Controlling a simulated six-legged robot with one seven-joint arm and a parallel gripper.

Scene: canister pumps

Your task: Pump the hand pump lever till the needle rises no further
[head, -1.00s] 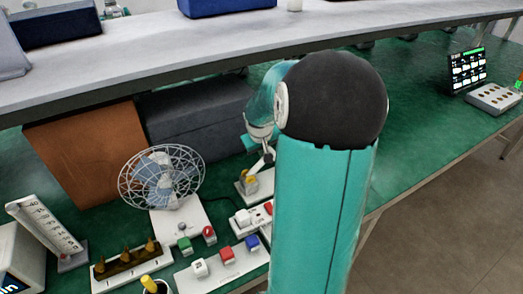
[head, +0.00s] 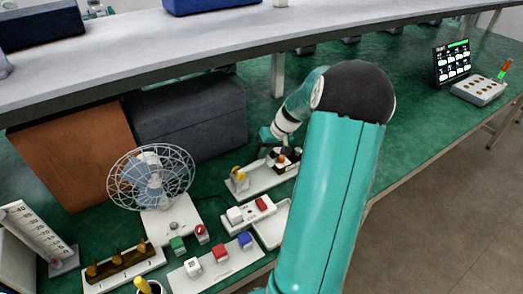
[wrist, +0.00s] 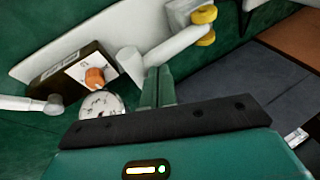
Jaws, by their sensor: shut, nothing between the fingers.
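The hand pump unit appears to be the white base (head: 262,181) right of the fan, with a yellow part (head: 238,173) at its left end and a dark box with an orange knob (head: 283,160) at its right. In the wrist view, the box (wrist: 62,78), the orange knob (wrist: 94,78) and a round dial gauge (wrist: 101,103) show; its needle is too small to read. A pale bar (wrist: 165,47), possibly the lever, runs toward the yellow part (wrist: 204,15). My gripper (wrist: 157,76) is shut and empty, its fingertips close to the bar; contact is unclear.
The wire-caged fan (head: 150,180) stands left of the unit. The dark grey case (head: 190,115) is behind, beneath the shelf (head: 220,50).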

